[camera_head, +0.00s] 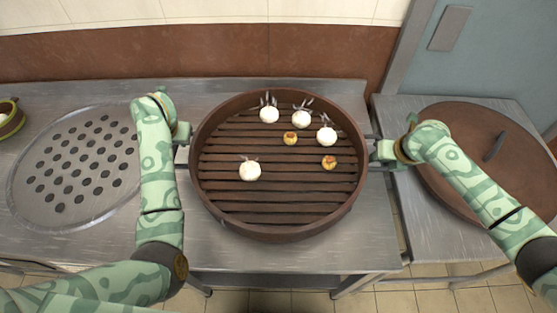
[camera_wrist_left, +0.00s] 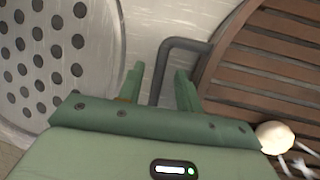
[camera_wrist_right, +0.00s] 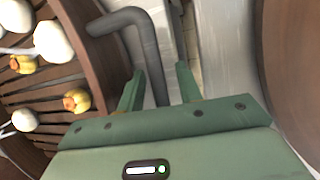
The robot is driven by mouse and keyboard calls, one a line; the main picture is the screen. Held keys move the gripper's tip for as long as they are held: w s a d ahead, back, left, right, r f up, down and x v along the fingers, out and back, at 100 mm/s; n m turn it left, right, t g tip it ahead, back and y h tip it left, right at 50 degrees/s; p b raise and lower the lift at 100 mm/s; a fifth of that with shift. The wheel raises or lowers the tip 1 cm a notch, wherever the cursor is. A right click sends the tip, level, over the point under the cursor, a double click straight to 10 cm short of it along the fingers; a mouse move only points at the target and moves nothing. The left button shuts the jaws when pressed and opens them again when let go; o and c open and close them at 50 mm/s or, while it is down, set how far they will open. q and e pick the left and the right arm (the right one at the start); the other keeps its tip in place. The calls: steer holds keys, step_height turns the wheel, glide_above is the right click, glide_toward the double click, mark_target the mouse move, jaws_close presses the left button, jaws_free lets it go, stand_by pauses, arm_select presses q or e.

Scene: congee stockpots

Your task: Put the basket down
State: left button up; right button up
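A round brown slatted basket (camera_head: 280,232) appears to sit on the metal table, between my two arms. Several white round pieces (camera_head: 269,114) and two small yellow pieces (camera_head: 329,162) lie on its slats. My left gripper (camera_head: 183,135) is at the basket's left side. In the left wrist view its fingers stand apart around the grey left handle (camera_wrist_left: 187,44), with gaps beside the bar. My right gripper (camera_head: 376,151) is at the basket's right side. In the right wrist view its open fingers straddle the grey right handle (camera_wrist_right: 122,19). The basket's underside is hidden.
A round perforated metal plate (camera_head: 80,215) lies left of the basket on the metal table (camera_head: 230,262). A large brown lid (camera_head: 455,118) with a dark handle lies on the right table (camera_head: 392,108). A small bowl (camera_head: 10,118) stands at the far left. A wall runs behind.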

steer(key=shift+s+d+r, duration=0.1)
steer(key=shift+r, duration=0.2)
arm_select(q)
steer(key=v, duration=0.8)
steer(key=shift+r, duration=0.2)
arm_select(e)
steer(key=v, duration=1.1)
steer(key=shift+r, duration=0.15)
steer(key=shift+s, duration=0.1)
